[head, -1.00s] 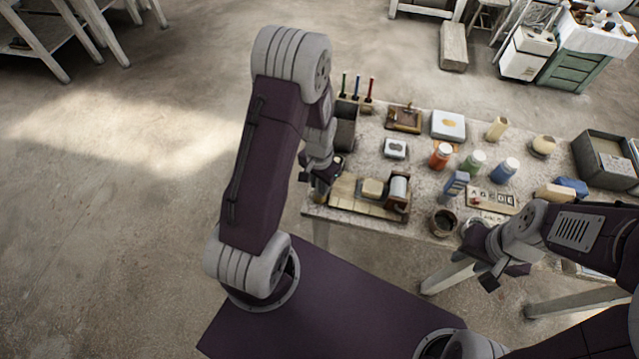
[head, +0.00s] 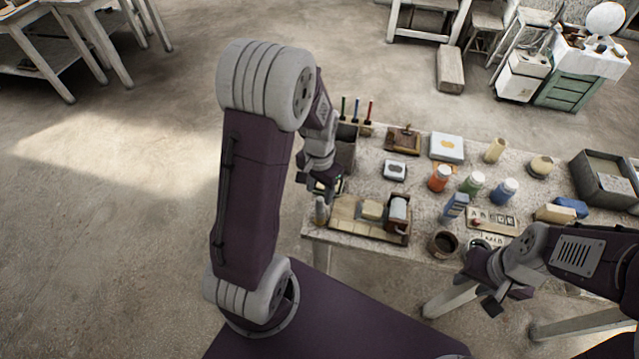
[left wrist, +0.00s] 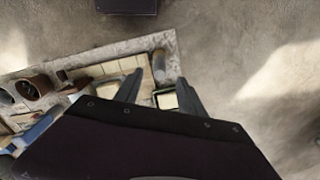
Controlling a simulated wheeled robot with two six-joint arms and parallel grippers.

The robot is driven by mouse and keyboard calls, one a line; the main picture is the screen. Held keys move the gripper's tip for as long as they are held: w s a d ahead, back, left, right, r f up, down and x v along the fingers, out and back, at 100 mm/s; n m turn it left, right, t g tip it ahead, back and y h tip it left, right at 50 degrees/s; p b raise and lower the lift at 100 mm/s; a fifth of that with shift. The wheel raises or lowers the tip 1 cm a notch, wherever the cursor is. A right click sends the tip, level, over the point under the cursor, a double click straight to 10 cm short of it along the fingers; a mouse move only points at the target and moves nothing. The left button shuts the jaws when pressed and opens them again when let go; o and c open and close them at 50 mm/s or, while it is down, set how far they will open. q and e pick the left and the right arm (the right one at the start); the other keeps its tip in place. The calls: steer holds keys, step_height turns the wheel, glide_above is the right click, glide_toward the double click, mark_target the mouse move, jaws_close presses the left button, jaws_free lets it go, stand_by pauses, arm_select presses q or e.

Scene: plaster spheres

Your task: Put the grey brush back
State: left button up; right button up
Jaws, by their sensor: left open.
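My left gripper (head: 322,186) is over the left end of the table, open. In the left wrist view its two fingers (left wrist: 157,92) are apart, with a pale, dark-rimmed square thing (left wrist: 166,99) visible between them, below. A small grey upright cylinder (head: 321,211) stands at the table's left edge, just below the gripper; a grey rounded thing (left wrist: 160,66) shows beyond the fingers. I cannot tell whether either is the grey brush. A rack (head: 364,129) holds green, blue and red sticks. My right gripper (head: 503,298) hangs at the table's front edge; its opening is unclear.
A wooden tray (head: 345,228) with a cream block and a grey roller lies right of my left gripper. A dark box (head: 345,150) stands behind it. Paint bottles (head: 440,178), a dark cup (head: 443,243) and letter tiles (head: 492,218) crowd the right. Floor at left is clear.

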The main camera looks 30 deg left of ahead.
arm_select(q)
step_height(320, 180, up, 3)
steer(key=shift+r, duration=0.2)
steer(key=s+d+r+n+t, duration=0.1)
steer(key=s+d+n, duration=0.1)
steer(key=s+d, duration=0.3)
steer(key=s, duration=0.3)
steer(key=shift+n, duration=0.3)
steer(key=shift+s+r, duration=0.1)
steer(key=shift+s, duration=0.1)
steer(key=shift+w, duration=0.1)
stand_by(0.5)
